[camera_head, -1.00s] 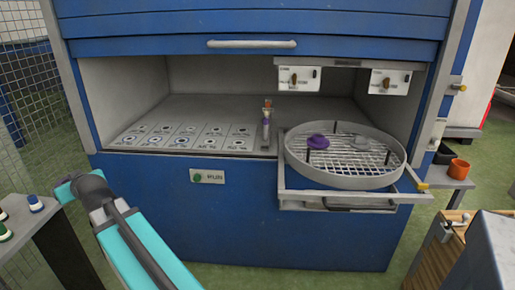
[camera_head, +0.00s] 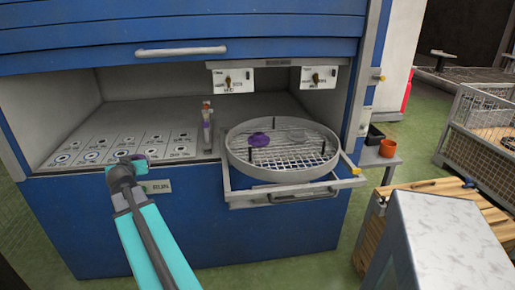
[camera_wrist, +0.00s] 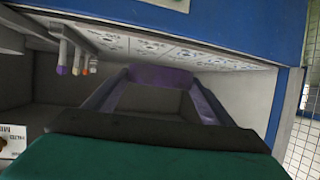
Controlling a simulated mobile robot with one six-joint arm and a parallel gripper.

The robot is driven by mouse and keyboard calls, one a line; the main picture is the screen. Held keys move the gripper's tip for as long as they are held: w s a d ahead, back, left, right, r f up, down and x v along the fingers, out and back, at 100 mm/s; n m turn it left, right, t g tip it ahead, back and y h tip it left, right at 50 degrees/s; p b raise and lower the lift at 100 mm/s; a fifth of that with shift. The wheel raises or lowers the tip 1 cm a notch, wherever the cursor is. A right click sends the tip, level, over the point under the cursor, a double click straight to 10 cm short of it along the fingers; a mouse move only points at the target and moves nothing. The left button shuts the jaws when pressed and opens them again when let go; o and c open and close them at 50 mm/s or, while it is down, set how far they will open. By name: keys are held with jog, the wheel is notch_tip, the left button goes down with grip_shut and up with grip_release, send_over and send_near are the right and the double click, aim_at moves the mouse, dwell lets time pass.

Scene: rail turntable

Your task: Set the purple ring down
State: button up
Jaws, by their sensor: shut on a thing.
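In the wrist view my gripper (camera_wrist: 160,84) is shut on a purple piece, the purple ring (camera_wrist: 162,75), at the far ends of its two fingers. Only a purple band of it shows between them; its full outline is hidden. The held piece is over or in front of the cabinet's pale floor; I cannot tell its height. In the head view my wrist shows at the left in front of the cabinet, and the fingers cannot be made out. Another purple piece (camera_head: 258,139) lies in the round wire-mesh basket (camera_head: 240,165) on the cabinet's right side.
A panel of marked circles (camera_head: 95,152) lies on the cabinet floor at left. A small post with coloured parts (camera_head: 207,125) stands beside the basket. A grey piece (camera_head: 298,136) is also in the basket. Switch boxes (camera_head: 233,78) hang above it. An orange pot (camera_head: 388,148) stands at right.

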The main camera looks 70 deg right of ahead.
jog(key=s+d+r+m+g+p, duration=0.1)
jog(key=s+d+m+g, duration=0.2)
jog(key=s+d, duration=0.5)
jog(key=s+d+r+m+g+h+p, duration=0.1)
jog(key=s+d+m+g+p, duration=0.1)
jog(key=s+d, duration=0.7)
jog(key=s+d+r+m+g+h+p, duration=0.1)
jog(key=s+d+m+g, duration=0.4)
jog(key=s, duration=1.5)
jog(key=shift+s+d+g+p, duration=0.15)
jog(key=shift+d+g+p, duration=0.4)
jog(key=shift+d, duration=1.35)
jog(key=s+d+r+m+g, duration=0.1)
jog(key=s+g, duration=0.1)
jog(key=s, duration=0.5)
jog(key=s+d+m+g+y+p, duration=0.1)
jog(key=s+d+m, duration=0.1)
jog(key=s, duration=0.6)
jog(key=shift+s+d+r+g, duration=0.15)
jog(key=shift+s+r+g, duration=0.15)
jog(key=shift+r+g, duration=0.05)
jog(key=p, duration=0.2)
send_over(286, 162)
jog(key=shift+f, duration=3.1)
jog(key=shift+f, duration=0.15)
jog(key=shift+f+p, duration=0.3)
jog(key=shift+f, duration=1.45)
